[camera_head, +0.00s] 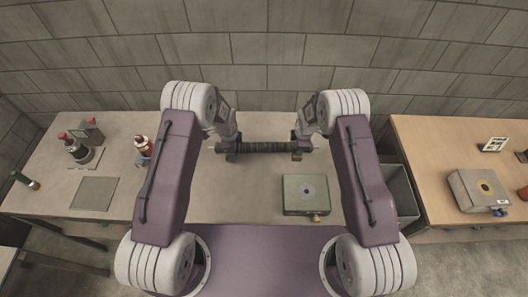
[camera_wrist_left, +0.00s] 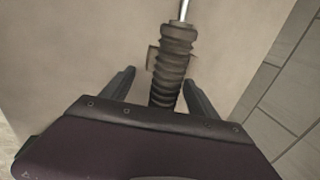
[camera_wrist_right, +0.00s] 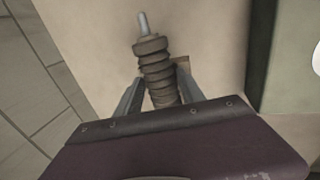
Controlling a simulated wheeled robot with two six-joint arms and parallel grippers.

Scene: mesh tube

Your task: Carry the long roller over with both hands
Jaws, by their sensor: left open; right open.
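The long roller (camera_head: 265,147) is dark and ribbed and lies crosswise near the back of the left table, by the wall. Bare metal rod ends show in the left wrist view (camera_wrist_left: 183,10) and the right wrist view (camera_wrist_right: 143,22). Small brown supports show beside it in the left wrist view (camera_wrist_left: 152,58) and the right wrist view (camera_wrist_right: 183,63). My left gripper (camera_wrist_left: 158,78) is open, its fingers on either side of the roller's left end. My right gripper (camera_wrist_right: 160,78) is open, its fingers on either side of the right end. Finger contact cannot be told.
A grey-green box (camera_head: 306,208) stands in front of the roller. A grey bin (camera_head: 403,192) stands between this table and the wooden table (camera_head: 430,150). The wall is close behind.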

